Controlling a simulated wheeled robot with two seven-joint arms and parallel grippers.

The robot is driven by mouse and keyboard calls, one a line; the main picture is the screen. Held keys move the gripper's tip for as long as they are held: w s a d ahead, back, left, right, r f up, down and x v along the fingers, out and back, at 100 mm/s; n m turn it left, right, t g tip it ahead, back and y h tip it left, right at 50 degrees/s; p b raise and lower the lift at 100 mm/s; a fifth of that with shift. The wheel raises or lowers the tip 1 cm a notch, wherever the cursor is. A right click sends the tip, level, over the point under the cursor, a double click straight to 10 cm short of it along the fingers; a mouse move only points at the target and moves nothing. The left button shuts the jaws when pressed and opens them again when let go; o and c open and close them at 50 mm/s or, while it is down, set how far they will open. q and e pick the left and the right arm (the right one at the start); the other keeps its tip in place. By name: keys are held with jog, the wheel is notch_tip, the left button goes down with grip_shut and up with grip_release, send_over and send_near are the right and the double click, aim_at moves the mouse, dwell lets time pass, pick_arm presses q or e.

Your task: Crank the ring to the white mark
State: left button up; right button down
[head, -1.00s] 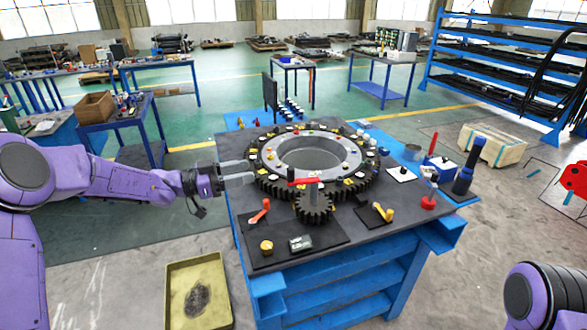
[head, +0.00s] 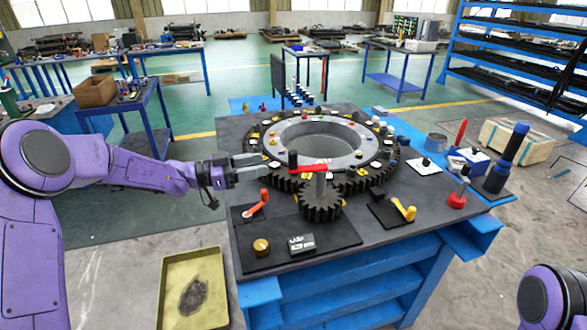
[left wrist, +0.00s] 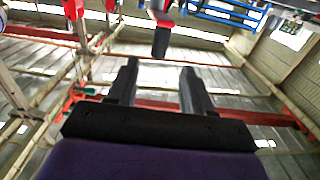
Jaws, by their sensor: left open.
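A large dark toothed ring (head: 374,176) with a grey inner ring lies on the workbench. Its top carries many small coloured pieces, and I cannot single out the white mark. A small dark pinion gear (head: 320,207) meshes at its front edge. A grey post rises from the pinion and bears a red crank arm (head: 308,168) with an upright black handle (head: 293,159) at its left end. My left gripper (head: 264,166) is open and empty, just left of the handle, apart from it. The left wrist view shows the black handle (left wrist: 161,40) beyond the open fingers (left wrist: 157,82).
On the bench, an orange-handled piece (head: 256,207), a yellow knob (head: 261,246) and a yellow lever (head: 404,209) stand near the front. A blue-black cylinder (head: 510,150) stands at the right. A yellowish tray (head: 222,310) lies on the floor at front left.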

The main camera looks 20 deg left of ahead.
aim_at(294, 159)
pick_arm(q)
jog(key=p+x, duration=0.3)
jog(key=x, duration=0.6)
jog(key=shift+w+d+r, duration=0.1)
jog(key=shift+w+d, duration=0.05)
jog(key=shift+d, duration=0.05)
jog(key=shift+w+d, duration=0.35)
jog(key=shift+d, duration=0.05)
grip_shut()
